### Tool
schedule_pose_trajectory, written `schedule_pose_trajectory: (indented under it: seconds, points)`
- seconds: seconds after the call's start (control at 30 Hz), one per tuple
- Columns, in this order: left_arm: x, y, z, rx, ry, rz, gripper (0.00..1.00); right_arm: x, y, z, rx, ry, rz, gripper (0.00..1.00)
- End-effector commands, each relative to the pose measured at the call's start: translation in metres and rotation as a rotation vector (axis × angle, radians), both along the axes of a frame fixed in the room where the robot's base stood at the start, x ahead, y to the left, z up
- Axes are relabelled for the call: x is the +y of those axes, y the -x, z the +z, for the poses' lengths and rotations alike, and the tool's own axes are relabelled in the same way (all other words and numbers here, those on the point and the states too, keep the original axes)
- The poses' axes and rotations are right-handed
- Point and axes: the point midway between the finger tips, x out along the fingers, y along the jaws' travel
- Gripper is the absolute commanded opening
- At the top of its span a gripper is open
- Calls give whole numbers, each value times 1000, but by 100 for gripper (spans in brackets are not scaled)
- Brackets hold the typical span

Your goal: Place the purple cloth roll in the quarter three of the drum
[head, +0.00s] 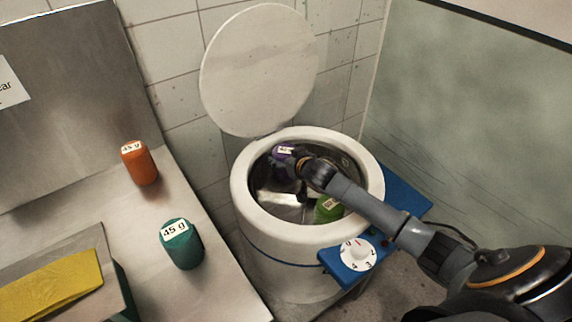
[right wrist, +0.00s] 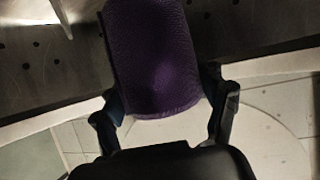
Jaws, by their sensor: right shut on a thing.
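The purple cloth roll (head: 281,153) is inside the mouth of the white drum (head: 262,235), toward its far left side. My right gripper (head: 291,163) reaches in over the drum's right side and is shut on the roll. The right wrist view shows the purple roll (right wrist: 155,58) between the two fingers (right wrist: 165,105), with the perforated metal wall of the drum behind it. A green roll (head: 328,209) lies in the near right part of the drum, partly hidden by my arm. My left gripper is not in view.
The round lid (head: 260,68) stands open behind the drum. A blue panel with a white numbered dial (head: 357,254) is at the front right.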

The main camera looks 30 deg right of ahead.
Motion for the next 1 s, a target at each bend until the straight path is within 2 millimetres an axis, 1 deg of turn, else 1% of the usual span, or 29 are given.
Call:
schedule_pose_trajectory:
  seconds: [0.03,0.1,0.2,0.63,0.67,0.7,0.73,0.77,1.0]
  points:
    - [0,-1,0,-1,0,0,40,0,-3,-6,1,0,0,30]
    - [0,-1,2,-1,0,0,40,0,-2,-17,3,-1,0,30]
    - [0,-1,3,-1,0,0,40,0,-2,-28,1,-2,-1,30]
    - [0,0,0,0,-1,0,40,0,-2,-36,-1,-1,0,30]
    - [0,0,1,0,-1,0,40,0,-1,-36,1,-1,0,79]
    - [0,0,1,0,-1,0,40,0,-1,-36,1,-1,0,87]
    - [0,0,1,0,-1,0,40,0,-1,-36,1,-1,0,93]
    - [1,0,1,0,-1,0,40,0,-1,-36,1,-1,1,96]
    - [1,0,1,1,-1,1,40,0,-1,-36,1,-1,1,96]
